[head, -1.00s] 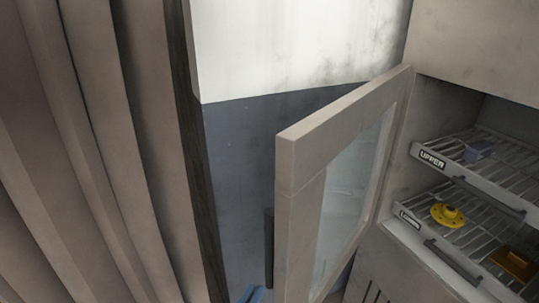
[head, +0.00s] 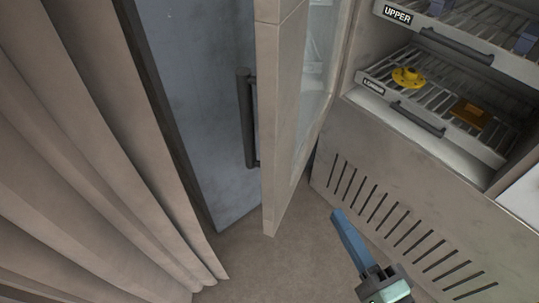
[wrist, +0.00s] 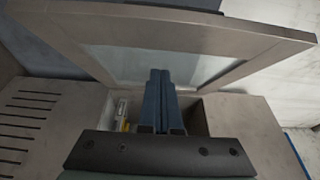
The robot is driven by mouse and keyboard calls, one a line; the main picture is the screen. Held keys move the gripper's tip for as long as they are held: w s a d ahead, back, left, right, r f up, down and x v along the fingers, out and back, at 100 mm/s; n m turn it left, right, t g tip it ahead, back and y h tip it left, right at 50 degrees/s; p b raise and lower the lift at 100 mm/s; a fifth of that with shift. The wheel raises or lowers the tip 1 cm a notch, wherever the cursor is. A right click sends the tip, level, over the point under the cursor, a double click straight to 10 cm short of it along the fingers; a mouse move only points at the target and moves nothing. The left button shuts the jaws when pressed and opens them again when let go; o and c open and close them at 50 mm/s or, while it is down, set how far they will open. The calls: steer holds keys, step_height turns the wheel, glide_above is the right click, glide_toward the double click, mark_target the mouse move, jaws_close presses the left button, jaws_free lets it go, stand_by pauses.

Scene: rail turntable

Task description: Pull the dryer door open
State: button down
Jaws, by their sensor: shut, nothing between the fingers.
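The dryer door (head: 267,120), a beige frame around a glass pane, stands swung wide open on the left of the dryer in the head view. Its dark bar handle (head: 247,118) is on the outer face, to the left. In the wrist view the door (wrist: 80,40) spans the picture beyond the fingers, with its glass in the middle. My gripper (head: 338,214) has blue fingers that are shut and empty. In the head view it is low, to the right of the door's lower edge and in front of the vented panel. It appears apart from the handle.
Inside the dryer are wire racks labelled UPPER (head: 398,14) and LOWER (head: 374,86). A yellow flanged part (head: 408,78) and an orange-brown block (head: 470,113) rest on the lower rack. A beige curtain (head: 70,150) hangs at left. Bare floor (head: 265,262) shows below the door.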

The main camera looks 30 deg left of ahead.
steer(key=p, duration=0.2)
glide_toward(283, 155)
steer(key=w, duration=0.5)
steer(key=a, duration=0.4)
steer(key=shift+s+f, duration=0.15)
steer(key=shift+s, duration=0.25)
steer(key=shift+a, duration=0.3)
steer(key=a+p, duration=0.1)
steer(key=a, duration=1.9)
steer(key=shift+f, duration=0.1)
